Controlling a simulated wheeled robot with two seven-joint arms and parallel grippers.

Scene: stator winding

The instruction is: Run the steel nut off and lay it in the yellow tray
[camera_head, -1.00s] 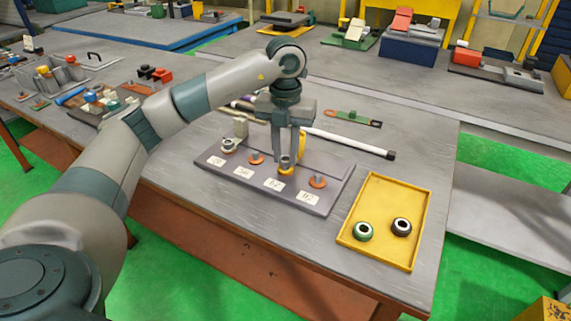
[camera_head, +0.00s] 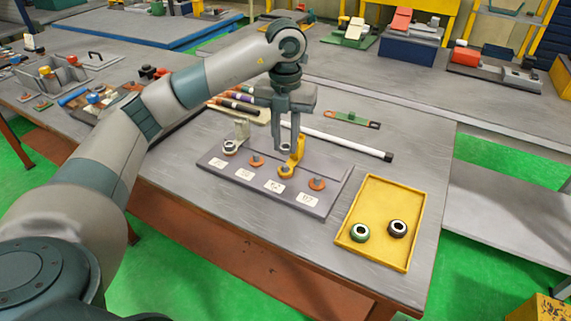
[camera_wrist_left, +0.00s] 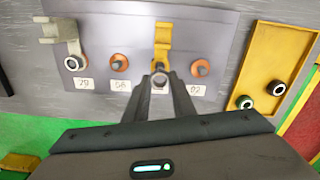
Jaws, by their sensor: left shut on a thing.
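My left gripper (camera_head: 286,147) is shut on the grey steel nut (camera_wrist_left: 160,81), holding it above the board's third stud. That stud carries a yellow lug (camera_head: 298,155), whose bent arm stands up beside the fingers; it shows behind the nut in the left wrist view (camera_wrist_left: 162,38). The yellow tray (camera_head: 375,189) lies to the right of the board. It holds a green nut (camera_head: 360,233) and a dark nut (camera_head: 398,229), with bare floor behind them. My right gripper is not in view.
The grey terminal board (camera_head: 318,203) has numbered white labels. Its leftmost stud carries another nut (camera_head: 230,147) beside a pale lug (camera_head: 242,129). Two other studs show copper-coloured bases (camera_head: 317,184). A white rod (camera_head: 350,145) and a green tool (camera_head: 351,118) lie behind the board.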

